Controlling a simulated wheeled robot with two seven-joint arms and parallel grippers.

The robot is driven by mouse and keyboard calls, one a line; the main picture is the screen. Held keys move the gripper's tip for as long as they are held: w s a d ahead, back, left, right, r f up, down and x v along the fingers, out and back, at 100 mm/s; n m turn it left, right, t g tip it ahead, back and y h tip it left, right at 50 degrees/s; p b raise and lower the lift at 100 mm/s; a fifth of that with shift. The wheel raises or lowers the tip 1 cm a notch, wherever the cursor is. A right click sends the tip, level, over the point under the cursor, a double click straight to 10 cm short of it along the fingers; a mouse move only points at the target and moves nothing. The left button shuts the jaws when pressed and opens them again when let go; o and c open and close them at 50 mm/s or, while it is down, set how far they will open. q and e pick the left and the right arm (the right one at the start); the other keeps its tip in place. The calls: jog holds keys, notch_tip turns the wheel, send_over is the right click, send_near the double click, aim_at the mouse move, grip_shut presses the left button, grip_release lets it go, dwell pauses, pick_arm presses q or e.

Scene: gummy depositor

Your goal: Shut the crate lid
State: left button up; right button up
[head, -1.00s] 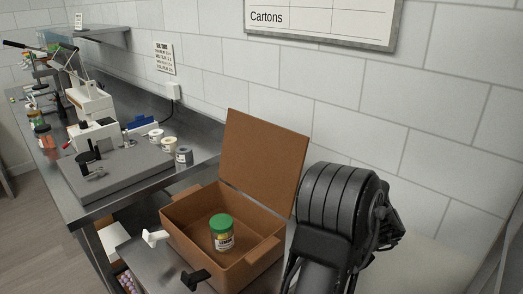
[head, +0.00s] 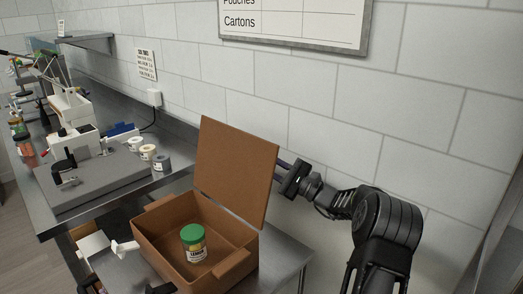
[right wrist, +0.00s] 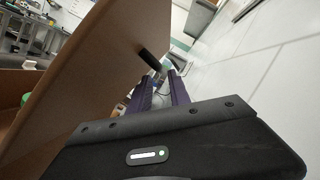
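The brown crate (head: 150,243) stands open on a metal surface, with a green-capped jar (head: 193,243) inside. Its lid (head: 237,170) stands up, tilted back at the crate's wall side. My right gripper (head: 285,176) is behind the lid, at its right edge, partly hidden by it. In the right wrist view the lid (right wrist: 95,65) fills the left side, and a dark bar (right wrist: 150,58) sticks out near the gripper's fingertips (right wrist: 163,80). The purple fingers are apart with nothing visible between them. Contact with the lid cannot be told. My left gripper is not in view.
A small white piece (head: 125,247) and a black piece (head: 160,288) are at the crate's front side. A metal bench (head: 110,205) with a grey machine base (head: 95,178) and several small tubs stands to the left. The tiled wall is behind.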

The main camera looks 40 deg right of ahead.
aim_at(242, 150)
jog(key=p+x, duration=0.2)
jog(key=x, duration=0.5)
jog(key=shift+w+a, duration=0.1)
jog(key=shift+w, duration=0.3)
grip_shut()
dwell(1.4)
